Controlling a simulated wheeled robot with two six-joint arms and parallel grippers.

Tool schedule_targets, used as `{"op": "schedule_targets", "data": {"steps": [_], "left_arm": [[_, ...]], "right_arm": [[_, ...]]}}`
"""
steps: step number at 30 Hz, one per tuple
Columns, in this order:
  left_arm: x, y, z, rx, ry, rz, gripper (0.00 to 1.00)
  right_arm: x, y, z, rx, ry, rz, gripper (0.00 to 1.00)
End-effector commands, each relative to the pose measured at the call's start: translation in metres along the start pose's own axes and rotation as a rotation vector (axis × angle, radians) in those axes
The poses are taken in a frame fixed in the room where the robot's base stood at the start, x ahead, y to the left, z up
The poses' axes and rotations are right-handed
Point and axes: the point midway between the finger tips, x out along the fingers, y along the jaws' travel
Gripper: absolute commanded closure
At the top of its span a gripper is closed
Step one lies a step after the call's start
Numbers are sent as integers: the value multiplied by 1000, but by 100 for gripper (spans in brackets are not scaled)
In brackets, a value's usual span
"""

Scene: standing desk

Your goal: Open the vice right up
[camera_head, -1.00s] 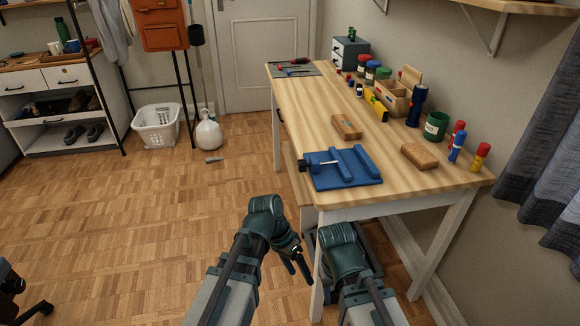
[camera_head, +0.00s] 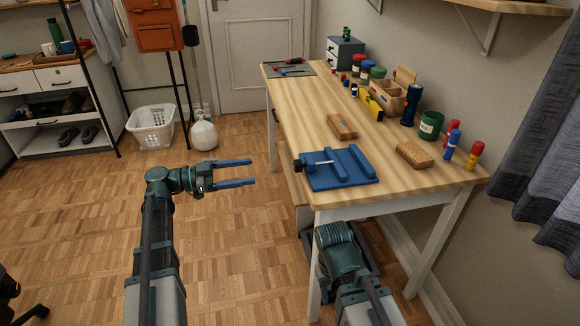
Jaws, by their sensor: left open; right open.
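The blue vice (camera_head: 356,179) lies flat near the front left edge of the workbench. Its two raised blue jaws stand with a narrow gap between them. A metal screw (camera_head: 319,162) runs from the left jaw to a dark handle (camera_head: 299,165) at the bench's left edge. My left gripper (camera_head: 253,172) is open and empty, left of the handle and clear of the bench, its fingers pointing right. My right arm is low by the bench's front leg; its gripper is hidden.
On the workbench (camera_head: 300,105), a wooden block (camera_head: 342,126) lies behind the vice and another (camera_head: 414,155) to its right. Several bottles, a green pot (camera_head: 430,125) and a wooden organiser (camera_head: 388,95) line the wall side.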

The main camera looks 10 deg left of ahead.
Motion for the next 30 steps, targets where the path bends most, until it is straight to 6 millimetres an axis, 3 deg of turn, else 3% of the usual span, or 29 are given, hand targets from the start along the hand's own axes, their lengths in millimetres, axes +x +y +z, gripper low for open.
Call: {"op": "schedule_targets", "data": {"steps": [12, 18, 24, 30], "left_arm": [[82, 2, 0, -2, -1, 5, 25], [112, 1, 0, -2, -1, 4, 25], [128, 1, 0, -2, -1, 2, 25], [131, 0, 1, -2, -2, 1, 25]], "right_arm": [[0, 0, 0, 0, 0, 0, 50], [0, 0, 0, 0, 0, 0, 50], [0, 0, 0, 0, 0, 0, 50], [0, 0, 0, 0, 0, 0, 50]]}}
